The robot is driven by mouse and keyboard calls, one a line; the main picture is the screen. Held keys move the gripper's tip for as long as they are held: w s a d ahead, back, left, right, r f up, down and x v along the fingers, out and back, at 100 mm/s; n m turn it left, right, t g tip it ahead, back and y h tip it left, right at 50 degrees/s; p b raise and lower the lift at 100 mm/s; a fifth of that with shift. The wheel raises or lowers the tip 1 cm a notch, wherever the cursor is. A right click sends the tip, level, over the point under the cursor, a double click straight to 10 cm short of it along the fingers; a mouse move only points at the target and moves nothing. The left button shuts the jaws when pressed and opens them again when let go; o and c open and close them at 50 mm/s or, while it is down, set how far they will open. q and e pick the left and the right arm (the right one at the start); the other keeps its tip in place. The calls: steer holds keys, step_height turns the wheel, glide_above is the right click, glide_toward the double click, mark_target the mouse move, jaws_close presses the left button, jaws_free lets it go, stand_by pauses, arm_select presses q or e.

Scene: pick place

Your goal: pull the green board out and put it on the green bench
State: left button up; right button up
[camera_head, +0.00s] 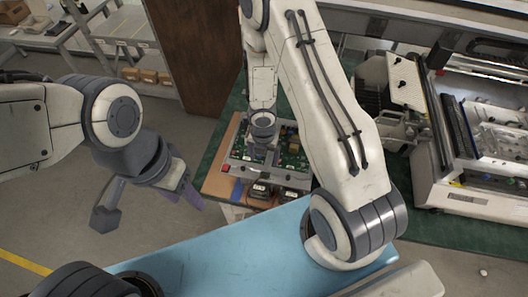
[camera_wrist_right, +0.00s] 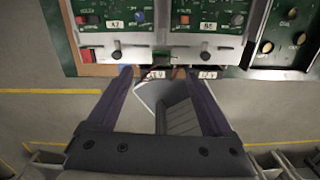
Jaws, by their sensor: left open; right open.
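Green circuit boards (camera_head: 292,158) sit in a pale frame on a wooden-topped stand in the head view. In the right wrist view a green board (camera_wrist_right: 160,17) with knobs lies at the top, just beyond my fingers. I cannot tell which board is meant. My right gripper (camera_wrist_right: 155,78) is open and empty, its two dark fingers pointing toward the frame's lower edge. In the head view its fingers are mostly hidden by my wrist above the boards. My left gripper (camera_head: 148,207) is open and empty, well left of the stand. The green bench (camera_head: 460,230) extends along the right.
A large white machine (camera_head: 475,195) stands on the bench at right. A blue surface (camera_head: 220,250) lies in front, below my right arm. Dark connectors (camera_head: 262,190) sit at the stand's near edge. A brown panel (camera_head: 200,50) stands behind. The floor at left is clear.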

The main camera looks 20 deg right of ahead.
mark_target(265, 173)
steer(key=shift+s+f+n, duration=0.25)
steer(key=shift+f+n, duration=0.05)
steer(key=shift+f, duration=0.35)
step_height(265, 173, down, 9)
steer(key=b, duration=0.9)
steer(key=shift+s, duration=0.1)
jaws_close()
steer(key=shift+r, duration=0.15)
steer(key=shift+r+p, duration=1.45)
